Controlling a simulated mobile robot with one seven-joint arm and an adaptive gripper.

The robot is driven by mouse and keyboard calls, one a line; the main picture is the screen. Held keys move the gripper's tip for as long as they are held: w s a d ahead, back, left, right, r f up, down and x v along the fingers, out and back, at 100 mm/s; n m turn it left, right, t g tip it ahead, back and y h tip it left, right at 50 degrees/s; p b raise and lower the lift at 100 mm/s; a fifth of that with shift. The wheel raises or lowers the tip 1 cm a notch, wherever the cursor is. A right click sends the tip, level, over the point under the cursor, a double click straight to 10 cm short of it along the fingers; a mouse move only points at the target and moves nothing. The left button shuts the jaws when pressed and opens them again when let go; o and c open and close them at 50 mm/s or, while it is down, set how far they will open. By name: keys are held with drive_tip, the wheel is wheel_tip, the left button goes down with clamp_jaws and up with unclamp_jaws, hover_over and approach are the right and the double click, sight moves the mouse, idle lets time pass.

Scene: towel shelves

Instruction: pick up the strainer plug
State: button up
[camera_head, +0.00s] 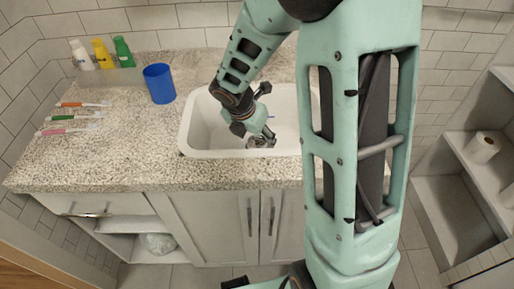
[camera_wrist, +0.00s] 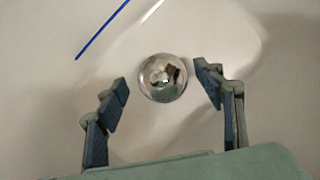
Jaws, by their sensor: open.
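The strainer plug (camera_wrist: 162,78) is a round, shiny metal disc with a small raised middle. In the wrist view it lies on the white basin floor, between and slightly beyond my fingertips. My gripper (camera_wrist: 162,82) is open, with one finger on each side of the plug and a visible gap on both sides. In the head view my gripper (camera_head: 262,138) reaches down into the white sink (camera_head: 190,128). A small metallic bit of the plug (camera_head: 261,142) shows there, mostly hidden by the gripper.
A blue cup (camera_head: 159,84) stands left of the sink on the speckled counter (camera_head: 125,130). Several toothbrushes (camera_head: 75,118) lie farther left. White, yellow (camera_head: 103,54) and green bottles stand at the back left. The sink walls surround my gripper. Shelves with a paper roll (camera_head: 483,148) are at right.

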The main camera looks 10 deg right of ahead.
drive_tip(key=shift+w+d+f, duration=0.15)
drive_tip(key=shift+d+f, duration=0.05)
drive_tip(key=shift+f, duration=0.4)
drive_tip(key=shift+c, duration=0.5)
drive_tip(key=c, duration=1)
drive_tip(key=shift+r, duration=0.2)
